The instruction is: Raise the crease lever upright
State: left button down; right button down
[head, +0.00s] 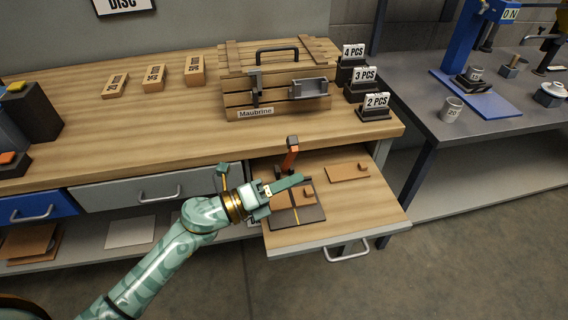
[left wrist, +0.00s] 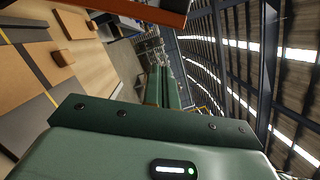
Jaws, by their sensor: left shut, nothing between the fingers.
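The crease lever (head: 290,158) is an orange-red bar with a dark grip on top. It stands up at the back of the dark crease board (head: 312,214) on the pulled-out shelf, roughly upright in the head view. An orange bar that looks like the lever (left wrist: 150,10) crosses the top of the left wrist view. My left gripper (head: 301,178) is shut and empty, above the board and just in front of the lever's lower part. I cannot tell whether they touch. Its closed fingers also show in the left wrist view (left wrist: 164,82). My right gripper is not in view.
A brown card (head: 312,194) with a small block lies on the board. Another brown piece (head: 345,173) lies to its right on the shelf (head: 375,215). A wooden crate (head: 275,98) and numbered signs (head: 375,102) stand on the bench behind. The shelf's right side is clear.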

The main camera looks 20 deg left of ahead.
aim_at(288, 156)
pick_arm(q)
jog(key=shift+w+a+r, duration=0.9)
jog(key=shift+w+a, duration=0.15)
jog(key=shift+w, duration=0.15)
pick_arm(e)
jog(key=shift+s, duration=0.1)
pick_arm(q)
jog(key=shift+r, duration=0.1)
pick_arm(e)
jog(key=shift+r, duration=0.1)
